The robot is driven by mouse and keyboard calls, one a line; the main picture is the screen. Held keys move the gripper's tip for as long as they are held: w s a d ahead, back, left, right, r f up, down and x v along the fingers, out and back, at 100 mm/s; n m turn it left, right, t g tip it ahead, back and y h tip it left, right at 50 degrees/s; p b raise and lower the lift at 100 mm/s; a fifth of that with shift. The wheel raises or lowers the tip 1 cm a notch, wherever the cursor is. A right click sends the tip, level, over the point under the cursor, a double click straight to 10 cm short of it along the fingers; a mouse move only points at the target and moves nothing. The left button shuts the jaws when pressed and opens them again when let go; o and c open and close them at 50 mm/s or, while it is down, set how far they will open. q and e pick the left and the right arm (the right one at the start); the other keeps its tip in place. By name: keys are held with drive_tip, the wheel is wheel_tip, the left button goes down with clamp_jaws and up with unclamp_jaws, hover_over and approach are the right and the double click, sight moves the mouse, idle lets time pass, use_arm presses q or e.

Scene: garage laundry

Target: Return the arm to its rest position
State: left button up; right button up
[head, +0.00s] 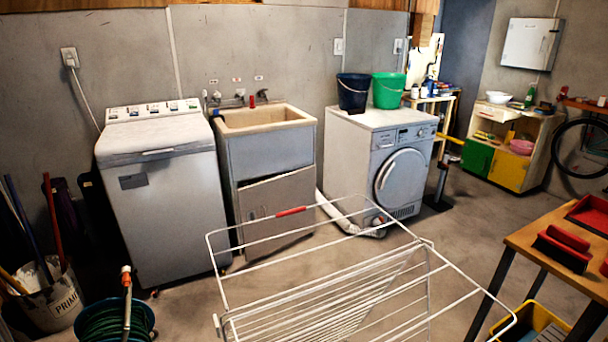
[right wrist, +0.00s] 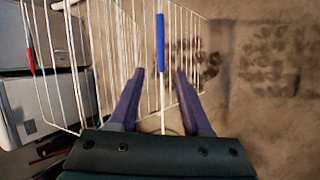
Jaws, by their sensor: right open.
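My right gripper (right wrist: 160,78) shows in the right wrist view with its two purple fingers apart. No object is held between the fingers. A white wire drying rack (right wrist: 75,55) lies beyond the fingers. A blue piece on a white rod (right wrist: 160,42) lines up with the gap between the fingertips; I cannot tell how far away it is. In the head view the drying rack (head: 330,285) stands in the foreground, with a red piece (head: 291,211) on its far bar. Neither arm shows in the head view, and my left gripper is not in view.
A top-loading washer (head: 160,190), a sink cabinet (head: 270,165) and a front-loading machine (head: 375,165) stand along the wall. A wooden table (head: 530,240) with red items is at right. A green hose (head: 115,322) and bucket (head: 55,300) are at left.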

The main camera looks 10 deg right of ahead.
drive_tip(key=s+a+r+m+g+y+p, duration=0.1)
drive_tip(key=s+a+r+m+g+y, duration=0.15)
drive_tip(key=s+r+m, duration=1.5)
wheel_tip(320, 180, up, 28)
drive_tip(key=w+p, duration=0.1)
drive_tip(key=p, duration=2.8)
drive_tip(key=shift+w+d+r+p, duration=0.15)
drive_tip(key=shift+d+r+p, duration=0.15)
drive_tip(key=shift+d, duration=0.15)
drive_tip(key=shift+f, duration=0.1)
